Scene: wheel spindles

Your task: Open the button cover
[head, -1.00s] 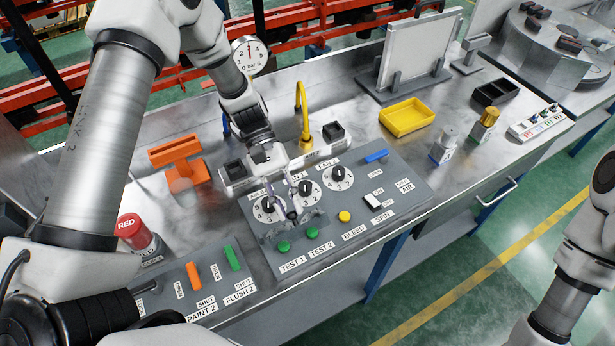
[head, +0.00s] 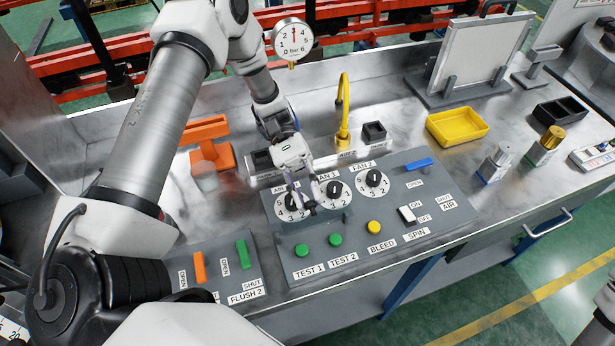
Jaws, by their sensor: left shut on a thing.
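The grey control panel (head: 400,232) on the bench carries two green buttons, TEST 1 (head: 302,250) and TEST 2 (head: 335,239). A dim see-through button cover (head: 330,222) shows as a strip just behind them, below the dials; it looks raised, though its exact tilt is hard to make out. Both buttons show plainly in front of it. My left gripper (head: 308,207) reaches down from behind over the dials, its fingers shut at the cover's upper edge. The fingers hide part of the left dial. My right gripper is out of view.
Dials (head: 373,181), a yellow button (head: 374,228) and a white switch (head: 407,214) are close by. A yellow spout (head: 343,110) stands behind the panel. A yellow tray (head: 457,126) and bottles stand right. An orange stand (head: 209,150) is left.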

